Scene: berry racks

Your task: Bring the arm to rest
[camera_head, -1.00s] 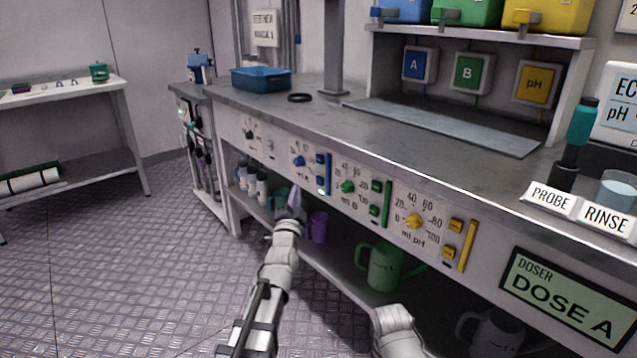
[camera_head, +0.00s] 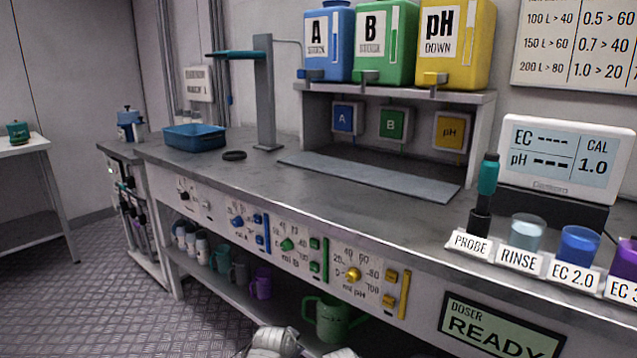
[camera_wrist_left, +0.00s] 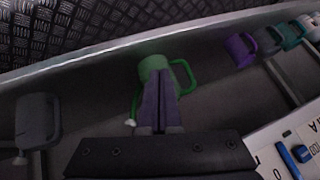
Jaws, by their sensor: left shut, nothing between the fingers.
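My left gripper (camera_wrist_left: 158,88) is shut and empty in the left wrist view, its two dark fingers side by side. Beyond the fingertips is a green watering can (camera_wrist_left: 152,68), partly covered by the fingers. In the head view the same can (camera_head: 330,318) stands on the shelf below the counter. Only pale links of my own arm show at the bottom edge of the head view, and the left gripper is outside it. My right gripper is in neither view.
The counter (camera_head: 240,178) carries a blue tray (camera_head: 195,138), a black ring (camera_head: 234,156), a probe (camera_head: 486,180) and cups. Knobs line its front panel, and the doser display (camera_head: 500,328) reads READY. Mugs, including a purple one (camera_head: 261,283), stand on the lower shelf.

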